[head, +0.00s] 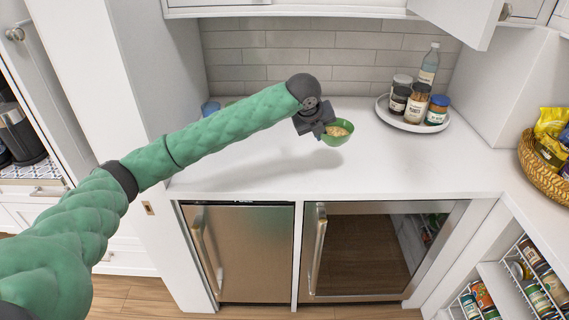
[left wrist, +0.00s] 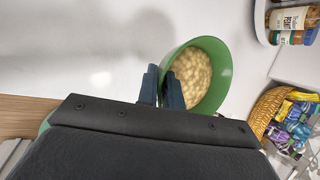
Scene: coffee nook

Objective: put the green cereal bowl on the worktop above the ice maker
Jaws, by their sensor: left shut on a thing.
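The green cereal bowl (head: 344,139) holds pale cereal and is upright or nearly so. My left gripper (head: 322,128) is shut on its rim, and the bowl hangs over the white worktop (head: 250,168), with a shadow below it. In the left wrist view the bowl (left wrist: 222,75) sits at my left gripper's dark fingers (left wrist: 166,88). Below the worktop are a steel-door appliance (head: 250,255) on the left and a glass-door one (head: 360,255) on the right; I cannot read which is the ice maker. The bowl is above the glass-door one's side. My right gripper is out of view.
A round white tray (head: 385,112) with jars and a bottle stands at the back right. A wicker basket (head: 540,172) of packets is at the far right. A blue cup (head: 209,108) stands at the back left. The front of the worktop is clear.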

